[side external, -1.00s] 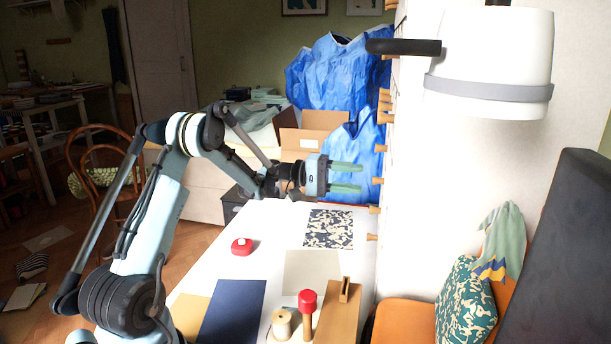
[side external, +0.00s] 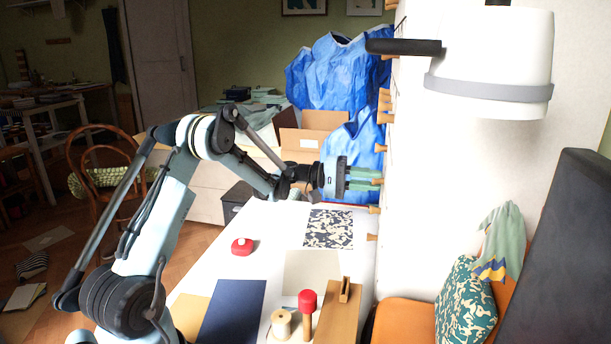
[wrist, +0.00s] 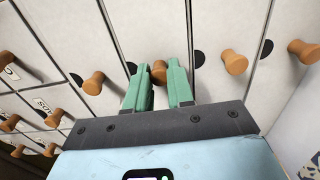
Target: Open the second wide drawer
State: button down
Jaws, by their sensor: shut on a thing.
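The drawer cabinet is seen edge-on in the side view, with a column of wooden knobs sticking out to the left. In the wrist view its pale drawer fronts (wrist: 140,35) fill the picture, wide ones at the top and right and smaller ones at the left. My gripper (side external: 378,179) is at the cabinet front, level with one of the middle knobs. In the wrist view the green fingers (wrist: 160,78) are shut around a wooden knob (wrist: 158,70), which shows between the fingertips. The held drawer's front looks flush with its neighbours.
Other knobs (wrist: 235,62) stand close on both sides of the fingers. Below my arm a white table holds a red round item (side external: 242,246), a patterned sheet (side external: 328,229) and a red-topped wooden peg (side external: 307,300). Blue bags (side external: 340,75) hang behind.

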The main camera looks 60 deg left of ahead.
jog(key=shift+s, duration=0.1)
jog(key=v, duration=1.8)
jog(key=shift+r, duration=0.1)
jog(key=c, duration=1)
grip_release()
jog(key=v, duration=0.5)
notch_tip(320, 180, up, 7)
